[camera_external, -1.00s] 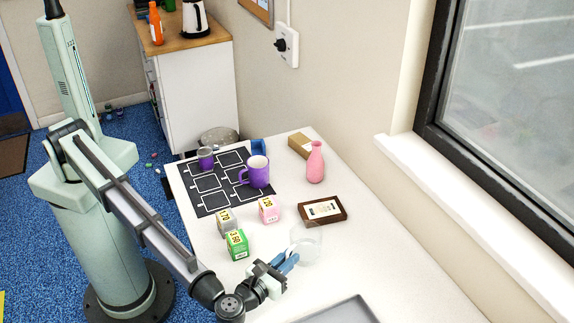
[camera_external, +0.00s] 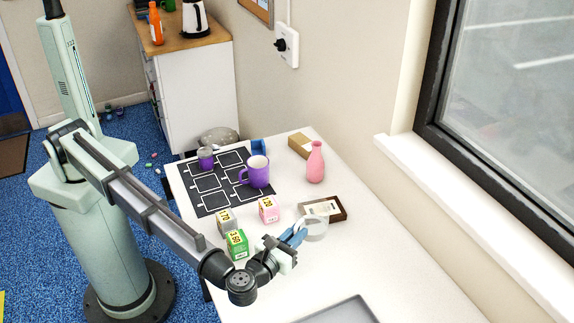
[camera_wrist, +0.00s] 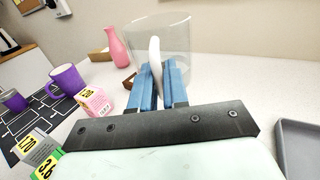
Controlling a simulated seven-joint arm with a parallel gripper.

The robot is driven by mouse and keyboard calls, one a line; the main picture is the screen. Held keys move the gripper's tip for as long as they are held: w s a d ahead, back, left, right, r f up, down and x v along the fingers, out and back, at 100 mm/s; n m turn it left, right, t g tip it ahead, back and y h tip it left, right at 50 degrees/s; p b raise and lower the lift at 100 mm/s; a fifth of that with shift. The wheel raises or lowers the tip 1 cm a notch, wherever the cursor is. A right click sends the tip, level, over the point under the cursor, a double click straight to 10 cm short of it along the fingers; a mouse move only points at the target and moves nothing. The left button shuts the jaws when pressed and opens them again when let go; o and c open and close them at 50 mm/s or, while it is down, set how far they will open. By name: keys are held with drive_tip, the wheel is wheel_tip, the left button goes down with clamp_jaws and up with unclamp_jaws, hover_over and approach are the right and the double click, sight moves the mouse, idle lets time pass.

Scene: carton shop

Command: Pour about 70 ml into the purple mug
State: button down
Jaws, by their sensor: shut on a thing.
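The purple mug (camera_external: 259,177) stands upright on the black mat with white outlines (camera_external: 206,202); it also shows in the wrist view (camera_wrist: 68,80). A smaller purple vessel with a greyish top (camera_external: 206,160) stands at the mat's far left. My gripper (camera_external: 299,234) is shut on a clear jug (camera_external: 317,228), to the right of and nearer than the mug. In the wrist view the blue fingers pinch a white upright strip that looks like the jug's handle (camera_wrist: 154,52). The jug looks upright and raised off the table. Its contents cannot be made out.
Labelled cartons, green (camera_external: 237,244), grey (camera_external: 224,221) and pink (camera_external: 268,208), stand between my gripper and the mug. A grey tray (camera_external: 345,311) is at the near edge.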

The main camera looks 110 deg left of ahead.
drive_tip(key=shift+n+g, duration=0.3)
drive_tip(key=shift+g, duration=0.3)
drive_tip(key=s+a, duration=0.4)
drive_tip(key=a, duration=0.2)
drive_tip(key=s+a+f, duration=0.1)
drive_tip(key=s+a, duration=0.4)
drive_tip(key=a, duration=0.2)
drive_tip(key=s+a, duration=0.5)
drive_tip(key=a, duration=0.1)
drive_tip(key=shift+s+a+f, duration=0.15)
drive_tip(key=shift+f, duration=0.25)
drive_tip(key=shift+w+d+m+t, duration=0.15)
drive_tip(key=shift+m+t, duration=0.15)
drive_tip(key=shift+t, duration=0.25)
drive_tip(key=shift+w+d+m+t, duration=0.1)
drive_tip(key=shift+m+t, duration=0.2)
drive_tip(key=shift+t, duration=0.25)
drive_tip(key=shift+s+a, duration=0.1)
drive_tip(key=shift+s, duration=0.05)
drive_tip(key=shift+s+a+r+n+h, duration=0.1)
drive_tip(key=shift+s+a+r+n, duration=0.15)
drive_tip(key=shift+s+n, duration=1.1)
drive_tip(key=shift+s+a+r+n+h, duration=0.15)
drive_tip(key=shift+a+n, duration=0.25)
drive_tip(key=shift+n, duration=2)
drive_tip(key=shift+s+a+r+n+h, duration=0.1)
drive_tip(key=shift+s+a+r+n, duration=0.15)
drive_tip(key=shift+s+n, duration=1.1)
